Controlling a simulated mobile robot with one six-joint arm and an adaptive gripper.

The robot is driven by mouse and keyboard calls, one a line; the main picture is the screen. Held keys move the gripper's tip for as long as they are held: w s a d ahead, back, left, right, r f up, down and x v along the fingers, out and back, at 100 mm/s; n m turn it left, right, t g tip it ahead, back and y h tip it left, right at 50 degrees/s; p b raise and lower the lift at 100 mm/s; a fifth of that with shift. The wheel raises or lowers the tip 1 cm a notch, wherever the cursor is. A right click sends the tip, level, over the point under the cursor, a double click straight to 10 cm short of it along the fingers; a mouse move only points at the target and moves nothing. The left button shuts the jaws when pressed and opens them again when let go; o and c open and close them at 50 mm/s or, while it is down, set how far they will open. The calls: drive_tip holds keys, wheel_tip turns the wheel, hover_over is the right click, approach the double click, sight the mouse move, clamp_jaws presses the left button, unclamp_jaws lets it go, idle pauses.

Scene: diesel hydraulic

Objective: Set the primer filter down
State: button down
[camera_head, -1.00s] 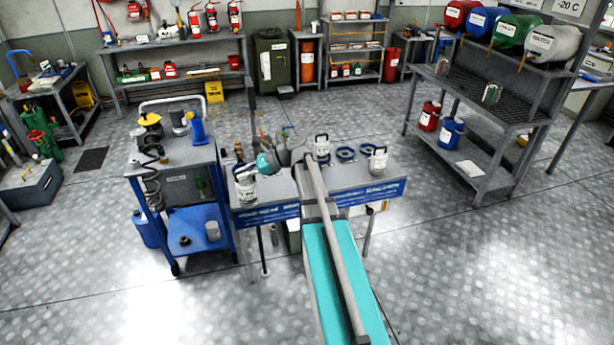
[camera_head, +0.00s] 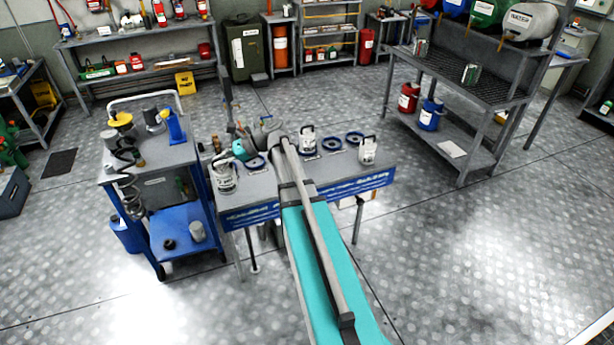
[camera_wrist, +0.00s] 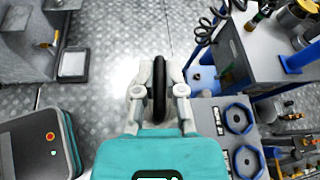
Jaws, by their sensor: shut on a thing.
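My gripper (camera_wrist: 159,92) is shut on a dark upright loop (camera_wrist: 159,88), which shows edge-on between its pale fingers in the wrist view. In the head view my teal gripper (camera_head: 238,150) is over the left end of the grey table (camera_head: 265,190). A white labelled canister, which I take to be the primer filter (camera_head: 224,179), is just below and left of the gripper there. The loop looks like its handle. Its underside is hard to see, so I cannot tell whether it touches the table. A blue ring (camera_head: 255,162) lies near the gripper.
Two similar white canisters (camera_head: 308,138) (camera_head: 367,151) stand farther right on the table, with blue rings (camera_head: 331,144) between them. A blue trolley (camera_head: 180,225) with bottles and a coiled hose stands close at left. Open floor lies at front and right.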

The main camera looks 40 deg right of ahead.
drive_tip(key=shift+a, duration=0.1)
drive_tip(key=s+d+m+t+h, duration=0.2)
drive_tip(key=s+d, duration=0.4)
drive_tip(key=d, duration=0.5)
drive_tip(key=shift+s+r+m+t, duration=0.15)
drive_tip(key=shift+m+t, duration=0.45)
drive_tip(key=shift+m, duration=0.1)
drive_tip(key=shift+w+a, duration=0.15)
drive_tip(key=shift+a, duration=0.75)
drive_tip(key=shift+w+a, duration=0.15)
drive_tip(key=shift+a, duration=0.7)
